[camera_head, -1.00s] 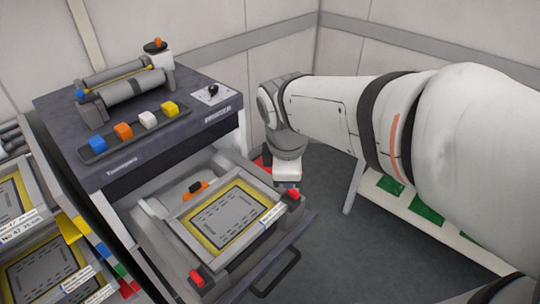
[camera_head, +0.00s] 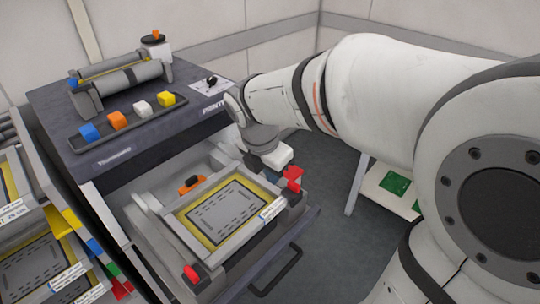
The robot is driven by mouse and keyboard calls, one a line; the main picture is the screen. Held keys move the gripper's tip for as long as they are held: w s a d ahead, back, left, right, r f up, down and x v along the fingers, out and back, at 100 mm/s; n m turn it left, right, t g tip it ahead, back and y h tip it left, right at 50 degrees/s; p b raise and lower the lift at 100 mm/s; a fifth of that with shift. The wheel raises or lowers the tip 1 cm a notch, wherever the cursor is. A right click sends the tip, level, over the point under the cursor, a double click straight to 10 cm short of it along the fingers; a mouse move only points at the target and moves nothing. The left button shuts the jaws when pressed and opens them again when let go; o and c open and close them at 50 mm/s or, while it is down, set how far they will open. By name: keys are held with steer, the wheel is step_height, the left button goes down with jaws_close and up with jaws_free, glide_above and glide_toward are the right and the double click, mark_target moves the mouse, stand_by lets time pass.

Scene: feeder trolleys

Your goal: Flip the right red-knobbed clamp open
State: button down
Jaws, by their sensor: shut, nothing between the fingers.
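The right red-knobbed clamp (camera_head: 292,178) is at the right front corner of the frame in the open drawer. Its red part stands up taller than the low left red-knobbed clamp (camera_head: 192,274). My gripper (camera_head: 279,158) is just behind and left of the right clamp, very close to it; I cannot tell whether they touch. The gripper is shut and empty, with its fingertips mostly hidden. The grey stencil plate with a yellow border (camera_head: 226,211) lies in the frame between the clamps.
The printer top (camera_head: 130,160) holds a roller unit (camera_head: 122,85) and a tray with blue, orange, white and yellow blocks. An orange-based knob (camera_head: 190,184) sits behind the frame. A drawer handle (camera_head: 276,272) sticks out in front. Racked frames stand at the left.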

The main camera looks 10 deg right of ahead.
mark_target(289, 193)
steer(key=b+x, duration=0.1)
steer(key=x, duration=0.8)
steer(key=shift+w+d, duration=0.8)
steer(key=shift+d, duration=0.25)
steer(key=shift+w+d+r, duration=0.1)
steer(key=shift+w+d, duration=0.3)
steer(key=shift+d, duration=0.15)
steer(key=shift+w+p, duration=0.1)
steer(key=shift+p, duration=0.2)
